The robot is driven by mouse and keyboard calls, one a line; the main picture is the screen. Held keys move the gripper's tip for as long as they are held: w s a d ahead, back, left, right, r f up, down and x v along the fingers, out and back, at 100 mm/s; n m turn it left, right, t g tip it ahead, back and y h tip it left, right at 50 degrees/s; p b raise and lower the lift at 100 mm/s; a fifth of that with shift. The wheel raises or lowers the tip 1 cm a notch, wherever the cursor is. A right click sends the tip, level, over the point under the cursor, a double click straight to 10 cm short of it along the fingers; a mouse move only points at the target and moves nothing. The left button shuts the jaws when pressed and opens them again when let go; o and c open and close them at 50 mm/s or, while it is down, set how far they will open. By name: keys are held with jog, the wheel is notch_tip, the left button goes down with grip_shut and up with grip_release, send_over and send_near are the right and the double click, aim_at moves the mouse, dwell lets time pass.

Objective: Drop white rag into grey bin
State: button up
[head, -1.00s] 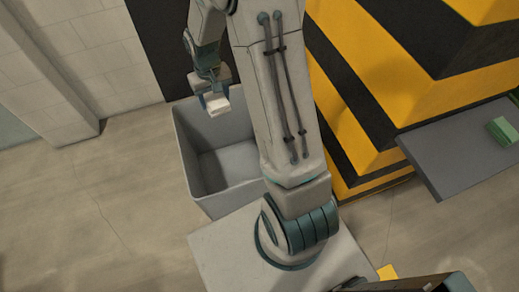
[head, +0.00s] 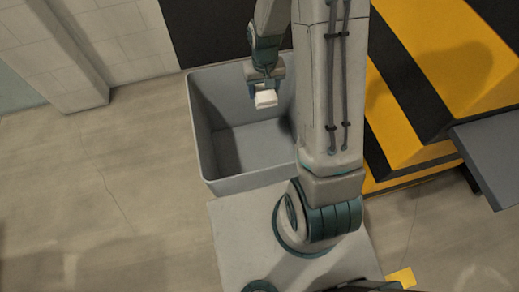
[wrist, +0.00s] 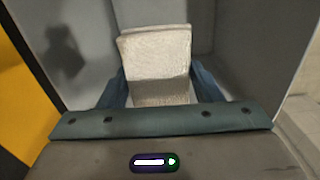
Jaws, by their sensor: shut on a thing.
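The white rag (head: 265,98) is a small, pale folded block held in my gripper (head: 265,91). In the wrist view the rag (wrist: 158,60) fills the space between the two blue fingers of my gripper (wrist: 158,92), which is shut on it. The grey bin (head: 206,150) is a large open box on the floor. In the head view the rag and gripper appear over the bin's opening, toward its back side. In the wrist view grey bin walls (wrist: 235,60) surround the rag. The bin's visible floor is bare. Part of the bin is hidden behind my arm.
A yellow and black striped block (head: 420,90) stands to the right of my arm. A grey shelf (head: 490,155) juts out at the right edge. A pale wall with a pillar (head: 75,60) is at the back left. The floor (head: 100,190) left of the bin is clear.

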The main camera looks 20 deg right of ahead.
notch_tip(320, 180, down, 6)
jog(key=b, duration=0.4)
jog(key=shift+f, duration=0.15)
jog(key=o, duration=1.1)
notch_tip(320, 180, up, 14)
jog(key=shift+p, duration=0.45)
